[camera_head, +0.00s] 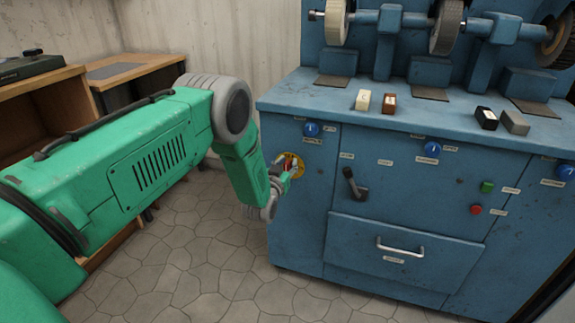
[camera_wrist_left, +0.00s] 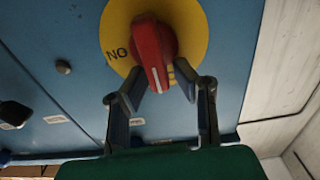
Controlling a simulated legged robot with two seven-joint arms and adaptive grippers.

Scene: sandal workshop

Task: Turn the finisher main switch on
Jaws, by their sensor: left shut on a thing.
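The finisher's main switch is a red rotary knob (camera_wrist_left: 150,45) on a round yellow plate (camera_wrist_left: 190,25), set in the finisher's blue front. In the head view the yellow plate (camera_head: 299,163) shows at the cabinet's upper left, partly hidden by my gripper. My left gripper (camera_wrist_left: 160,84) is shut on the red knob, one finger on each side of its lower end. It also shows in the head view (camera_head: 289,167). The knob's white mark points down and slightly right in the wrist view. The plate's lettering at left reads as "NO" there. My right gripper is not in view.
The blue finisher (camera_head: 375,240) has blue dials, a black lever (camera_head: 354,185), green (camera_head: 487,187) and red (camera_head: 476,209) buttons and a drawer handle (camera_head: 401,247). Small blocks lie on its top. A wooden bench (camera_head: 130,66) stands left. The tiled floor between is clear.

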